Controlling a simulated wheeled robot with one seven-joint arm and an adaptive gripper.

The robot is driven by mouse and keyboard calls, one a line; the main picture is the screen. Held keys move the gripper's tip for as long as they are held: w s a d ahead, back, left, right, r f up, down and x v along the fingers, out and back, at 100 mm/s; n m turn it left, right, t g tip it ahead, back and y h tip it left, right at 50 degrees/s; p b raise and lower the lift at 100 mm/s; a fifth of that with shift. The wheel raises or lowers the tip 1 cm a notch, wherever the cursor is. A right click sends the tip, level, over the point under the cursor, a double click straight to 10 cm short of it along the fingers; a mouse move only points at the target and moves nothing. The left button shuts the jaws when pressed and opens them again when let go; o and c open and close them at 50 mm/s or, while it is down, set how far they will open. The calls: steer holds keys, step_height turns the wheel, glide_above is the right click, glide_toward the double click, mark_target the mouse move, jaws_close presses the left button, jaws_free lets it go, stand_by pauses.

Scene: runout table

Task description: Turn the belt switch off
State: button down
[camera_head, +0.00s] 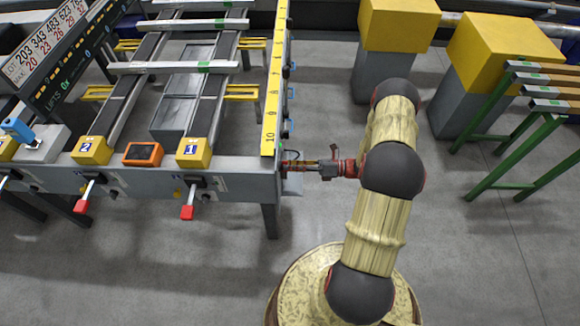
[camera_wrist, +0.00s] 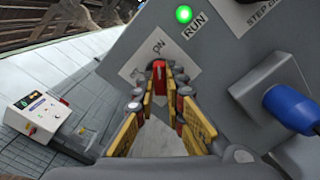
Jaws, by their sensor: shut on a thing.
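The belt switch (camera_wrist: 160,76) is a small red handle on a grey panel (camera_wrist: 215,55), seen in the wrist view. Its visible end points up toward the white ON label (camera_wrist: 157,48). My gripper (camera_wrist: 160,93) is shut on the handle, its yellow-padded fingers on either side, hiding part of the switch's lower side. A green lamp above the RUN label (camera_wrist: 184,14) is lit. In the head view my gripper (camera_head: 292,165) reaches the right end of the runout table's front beam (camera_head: 235,188). The switch cannot be made out there.
In the wrist view a blue connector (camera_wrist: 292,108) juts from a grey housing to the right of my fingers. In the head view red-handled levers (camera_head: 187,212) hang from the table front. Green-legged stands (camera_head: 520,150) are at right. The front floor is open.

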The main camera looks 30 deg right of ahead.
steer(key=shift+n, duration=0.3)
steer(key=shift+n+b, duration=1.1)
steer(key=shift+n, duration=7.5)
steer(key=c, duration=2)
jaws_free()
steer(key=shift+o, duration=0.8)
steer(key=shift+d, duration=0.1)
